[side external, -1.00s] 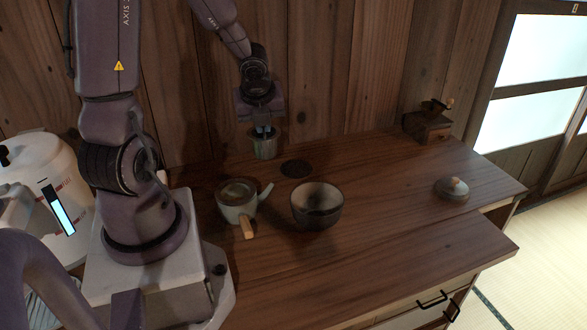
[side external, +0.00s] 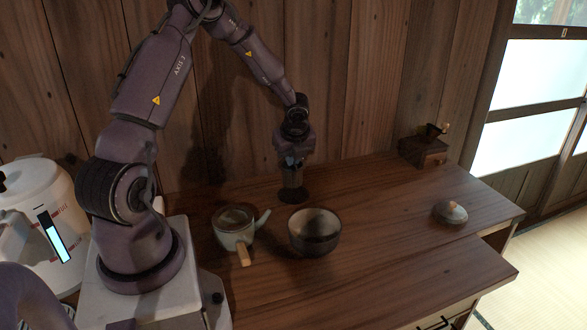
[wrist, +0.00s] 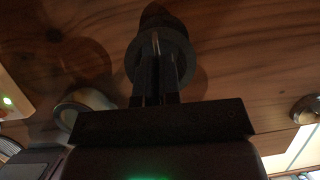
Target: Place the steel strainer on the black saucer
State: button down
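The steel strainer (side external: 292,179) is a small dark greyish cup, held upright below my gripper (side external: 291,163). In the wrist view, my gripper (wrist: 158,80) has its two fingers close together at the near rim of the round strainer (wrist: 181,48). The black saucer (side external: 294,197) is a flat dark disc on the counter, directly beneath the strainer. The strainer's bottom is at or just above the saucer; I cannot tell whether they touch. In the wrist view the strainer hides most of the saucer.
A grey teapot (side external: 233,228) with a wooden handle and a dark bowl (side external: 315,234) stand in front of the saucer. A round lid (side external: 450,213) lies at the right. A wooden grinder (side external: 423,151) stands at the back right. The counter between is clear.

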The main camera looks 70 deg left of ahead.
jog(key=shift+w+a+f, duration=0.15)
jog(key=shift+w+f, duration=0.05)
jog(key=shift+f, duration=0.1)
jog(key=shift+w+a+f, duration=0.1)
jog(key=shift+f, duration=1.55)
jog(key=shift+f, duration=0.2)
jog(key=c, duration=1.3)
grip_release()
jog(key=shift+r, duration=0.1)
